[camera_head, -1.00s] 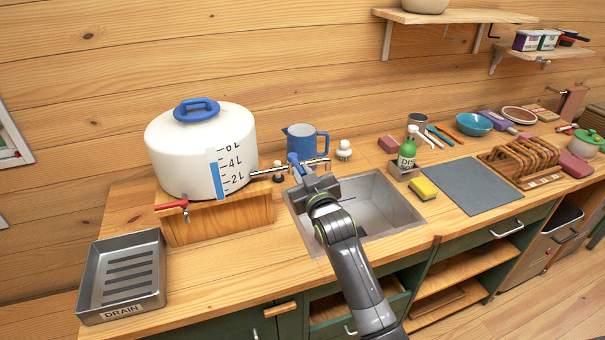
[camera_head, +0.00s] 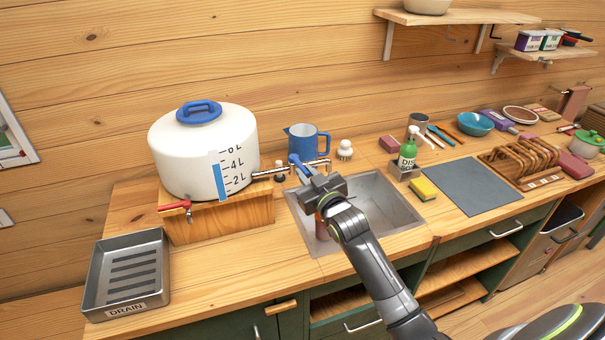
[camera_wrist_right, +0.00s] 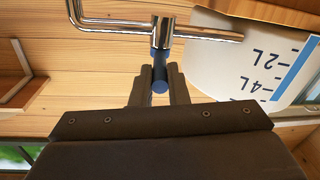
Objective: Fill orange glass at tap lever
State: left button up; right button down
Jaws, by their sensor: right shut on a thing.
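The tap (camera_head: 285,169) is a metal pipe running right from the white water tank (camera_head: 165,160), with its end over the sink (camera_head: 385,205). Its blue lever (camera_head: 297,163) points toward me. My right gripper (camera_head: 304,174) is shut on this lever; in the right wrist view the two dark fingers (camera_wrist_right: 160,74) sit on either side of the blue lever (camera_wrist_right: 160,86). An orange-red patch (camera_head: 321,228), apparently the orange glass, shows in the sink below my right gripper, mostly hidden by it and the arm. I cannot see its fill. My left gripper is out of view.
A blue jug (camera_head: 308,143) and a white brush (camera_head: 345,150) stand behind the sink. A green soap bottle (camera_head: 408,154) and yellow sponge (camera_head: 424,189) are to its right. A metal drain tray (camera_head: 100,290) lies at left.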

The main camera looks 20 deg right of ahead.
jog(key=c, duration=1.4)
grip_release()
jog(key=shift+s+f, duration=0.1)
jog(key=shift+s, duration=0.45)
jog(key=s+b, duration=0.4)
jog(key=s, duration=1.2)
jog(key=shift+s+d, duration=0.15)
jog(key=shift+d, duration=0.15)
